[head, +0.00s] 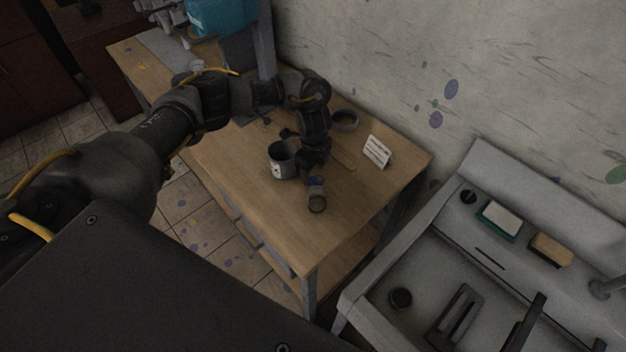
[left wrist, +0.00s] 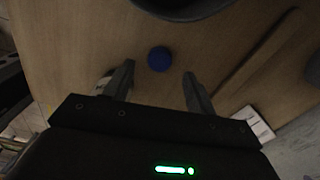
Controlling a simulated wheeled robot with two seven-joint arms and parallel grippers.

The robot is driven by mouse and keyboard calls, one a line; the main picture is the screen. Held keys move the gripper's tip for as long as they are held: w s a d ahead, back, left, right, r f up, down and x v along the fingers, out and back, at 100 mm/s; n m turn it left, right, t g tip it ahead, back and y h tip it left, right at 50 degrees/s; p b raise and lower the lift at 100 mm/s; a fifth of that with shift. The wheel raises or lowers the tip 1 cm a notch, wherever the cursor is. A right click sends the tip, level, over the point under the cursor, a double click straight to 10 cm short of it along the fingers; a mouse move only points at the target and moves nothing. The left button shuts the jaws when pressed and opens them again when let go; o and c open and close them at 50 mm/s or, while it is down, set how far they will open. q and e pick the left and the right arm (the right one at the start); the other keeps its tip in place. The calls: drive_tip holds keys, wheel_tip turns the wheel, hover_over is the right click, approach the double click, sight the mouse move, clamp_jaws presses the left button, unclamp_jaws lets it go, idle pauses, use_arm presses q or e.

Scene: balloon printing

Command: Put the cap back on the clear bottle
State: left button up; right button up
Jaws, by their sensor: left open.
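A small clear bottle (head: 317,202) stands on the wooden table, just in front of my left gripper in the head view. A round blue cap (left wrist: 159,59) shows in the left wrist view, lying on the wood between and just beyond the fingertips. My left gripper (head: 314,165) points down over the table. It is open and empty; its two fingers (left wrist: 155,78) are spread apart in the left wrist view, not touching the cap. A pale, partly hidden thing behind the left finger may be the bottle. My right gripper is not in view.
A grey mug (head: 282,161) stands close left of my left gripper. A dark bowl (head: 345,120), a thin wooden stick (head: 343,158) and a white card (head: 377,152) are near the wall. A metal sink (head: 420,285) stands right. Bare wood lies in front of the card.

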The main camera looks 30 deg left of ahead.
use_arm(q)
drive_tip(key=shift+a+f+p, duration=0.1)
drive_tip(key=shift+f+p, duration=0.35)
drive_tip(key=shift+f, duration=1.45)
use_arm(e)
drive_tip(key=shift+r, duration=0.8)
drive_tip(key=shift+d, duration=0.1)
use_arm(q)
drive_tip(key=c, duration=1)
drive_tip(key=shift+c, duration=0.2)
drive_tip(key=shift+r, duration=0.1)
drive_tip(key=shift+r+b, duration=0.85)
drive_tip(key=shift+r, duration=4.1)
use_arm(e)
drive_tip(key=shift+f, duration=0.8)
